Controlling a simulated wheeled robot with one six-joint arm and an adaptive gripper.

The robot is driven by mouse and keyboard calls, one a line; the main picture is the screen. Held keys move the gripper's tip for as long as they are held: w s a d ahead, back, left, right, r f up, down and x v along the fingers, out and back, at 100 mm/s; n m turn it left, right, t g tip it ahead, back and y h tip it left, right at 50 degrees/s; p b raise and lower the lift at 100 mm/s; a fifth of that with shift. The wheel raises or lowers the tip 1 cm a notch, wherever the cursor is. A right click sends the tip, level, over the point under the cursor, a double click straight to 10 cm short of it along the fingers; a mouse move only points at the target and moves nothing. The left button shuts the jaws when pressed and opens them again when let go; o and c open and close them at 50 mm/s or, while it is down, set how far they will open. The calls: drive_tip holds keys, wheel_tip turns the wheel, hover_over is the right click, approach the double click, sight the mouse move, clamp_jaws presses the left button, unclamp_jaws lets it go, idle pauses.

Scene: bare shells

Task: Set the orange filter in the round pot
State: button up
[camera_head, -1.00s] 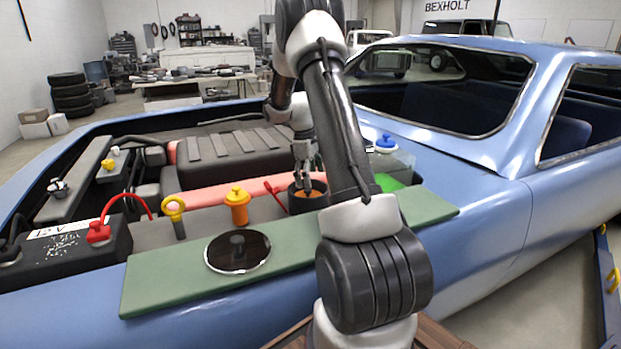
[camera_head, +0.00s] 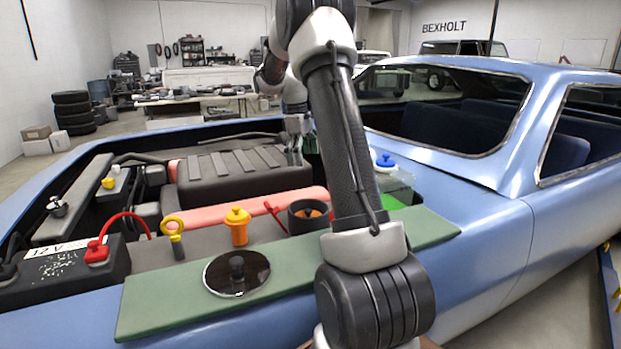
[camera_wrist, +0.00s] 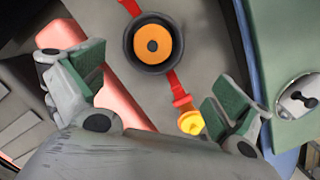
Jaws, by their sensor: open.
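The orange filter (camera_head: 309,212) sits inside the dark round pot (camera_head: 306,228), within its rim. The wrist view shows the filter (camera_wrist: 153,44) as an orange disc with a dark centre hole, ringed by the pot wall (camera_wrist: 152,69). My gripper (camera_head: 294,155) is raised above and behind the pot, apart from it. In the wrist view my gripper (camera_wrist: 156,88) has its green-padded fingers wide apart with nothing between them.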

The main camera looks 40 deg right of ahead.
drive_tip(key=s+a+r+m+t, duration=0.3)
drive_tip(key=s+a+r, duration=0.7)
drive_tip(key=s+a, duration=0.25)
drive_tip(key=s+a+f+m+t, duration=0.1)
drive_tip(key=s+a, duration=0.1)
drive_tip(key=s, duration=0.4)
drive_tip(key=s+a+f+m+t, duration=0.1)
drive_tip(key=s+a, duration=0.2)
drive_tip(key=s, duration=0.3)
drive_tip(key=s+a+f+y, duration=0.1)
drive_tip(key=s+a, duration=0.2)
drive_tip(key=s, duration=0.3)
drive_tip(key=shift+f+m+t, duration=0.25)
drive_tip(key=shift+m+t, duration=0.15)
